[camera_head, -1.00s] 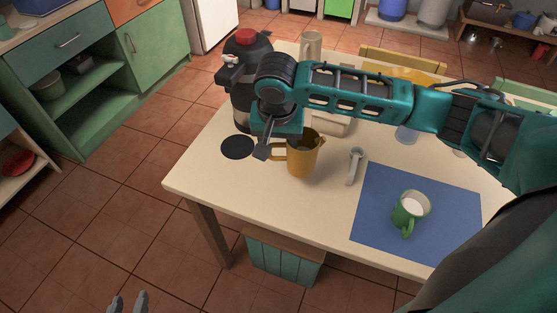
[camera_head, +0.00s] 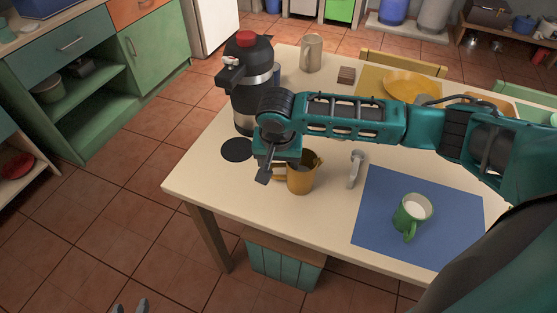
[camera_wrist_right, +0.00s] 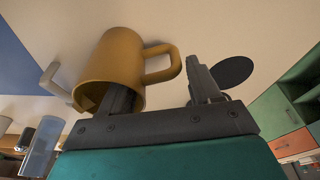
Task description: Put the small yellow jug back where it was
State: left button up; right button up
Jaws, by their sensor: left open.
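The small yellow jug (camera_head: 302,178) is upright, at or just above the tabletop, left of the blue mat. Its handle points left. My right gripper (camera_head: 276,172) is at the jug's handle side; the arm comes in from the right. In the right wrist view one finger overlaps the mouth of the jug (camera_wrist_right: 120,60) and the other is just outside the handle, so wall and handle lie between the fingers (camera_wrist_right: 163,95). The jug has moved with the hand, so I take it as held. My left gripper (camera_head: 131,306) is open and empty at the bottom edge.
A dark round disc (camera_head: 237,150) lies left of the jug, by a dark flask with a red top (camera_head: 247,80). A grey upright handle-like piece (camera_head: 355,168) stands right of the jug. A green mug (camera_head: 412,213) stands on the blue mat (camera_head: 375,215). The front-left tabletop is clear.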

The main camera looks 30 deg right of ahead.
jog(key=shift+o, duration=1.3)
jog(key=shift+r, duration=0.1)
jog(key=p+v, duration=0.2)
jog(key=v, duration=1)
jog(key=shift+s+a, duration=0.1)
